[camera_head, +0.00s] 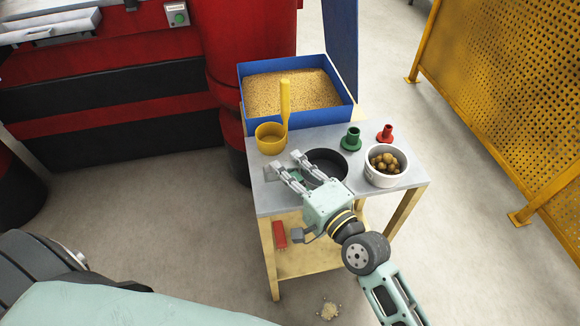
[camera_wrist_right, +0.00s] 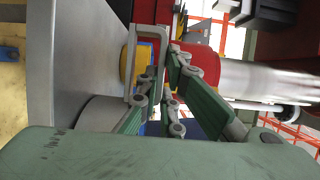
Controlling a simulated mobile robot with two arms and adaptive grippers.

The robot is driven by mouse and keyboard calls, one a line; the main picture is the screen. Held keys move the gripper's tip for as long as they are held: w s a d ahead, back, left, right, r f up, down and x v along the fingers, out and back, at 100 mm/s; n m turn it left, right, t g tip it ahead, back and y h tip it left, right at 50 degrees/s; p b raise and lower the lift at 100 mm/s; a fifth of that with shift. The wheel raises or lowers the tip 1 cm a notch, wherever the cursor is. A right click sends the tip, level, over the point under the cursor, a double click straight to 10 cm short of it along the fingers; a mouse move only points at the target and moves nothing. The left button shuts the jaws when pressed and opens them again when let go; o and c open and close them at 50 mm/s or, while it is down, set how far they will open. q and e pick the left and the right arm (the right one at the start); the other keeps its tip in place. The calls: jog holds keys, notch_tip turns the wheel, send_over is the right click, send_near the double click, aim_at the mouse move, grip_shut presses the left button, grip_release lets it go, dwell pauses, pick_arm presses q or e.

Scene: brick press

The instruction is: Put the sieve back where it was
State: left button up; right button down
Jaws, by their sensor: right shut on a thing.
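The sieve (camera_head: 327,163) is a dark, round, shallow pan on the grey table top (camera_head: 264,199), left of the white bowl. My right gripper (camera_head: 284,166) is at the sieve's left side, low over the table, and is shut on it. The exact grip point is hard to make out in the head view. In the right wrist view my right gripper (camera_wrist_right: 165,72) has its fingers close to a grey bracket-like piece (camera_wrist_right: 152,34), and a grey rounded wall (camera_wrist_right: 100,113), which looks like the sieve's side, shows beside them. My left gripper is out of view.
A blue tray of grain (camera_head: 293,92) stands behind. A yellow scoop (camera_head: 270,138) with an upright handle stands close to my right fingertips. A green piece (camera_head: 351,139), a red piece (camera_head: 386,134) and a white bowl (camera_head: 385,167) of brown lumps stand to the right.

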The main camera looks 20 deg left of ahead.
jog(key=shift+f, duration=0.2)
jog(key=c, duration=1.9)
grip_release()
jog(key=shift+c, duration=0.2)
jog(key=shift+r, duration=0.1)
jog(key=shift+d, duration=0.15)
jog(key=b+v, duration=0.1)
jog(key=v, duration=1)
jog(key=shift+s+d, duration=0.25)
jog(key=shift+s, duration=0.05)
jog(key=shift+r, duration=0.1)
